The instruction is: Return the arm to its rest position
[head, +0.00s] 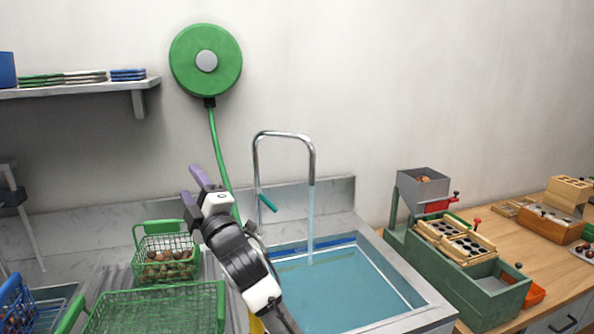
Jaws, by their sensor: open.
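My gripper (194,184) is in the middle of the head view, at the end of my black and white arm. Its two purple-tipped fingers point up and to the left, apart from each other with nothing visible between them. The gripper is raised in front of the splashback, between a green basket (166,243) of chestnuts and the sink (407,318). My forearm comes up from the bottom edge and covers the sink's left side. A green hose (215,150) hangs just behind the gripper. I cannot tell whether they touch.
Water runs from the curved tap (284,134) into the filled sink. A larger green basket (155,308) stands at front left, a blue basket (16,305) at the edge. A green machine (440,265) stands right. A hose reel (206,61) and a shelf (80,90) are on the wall.

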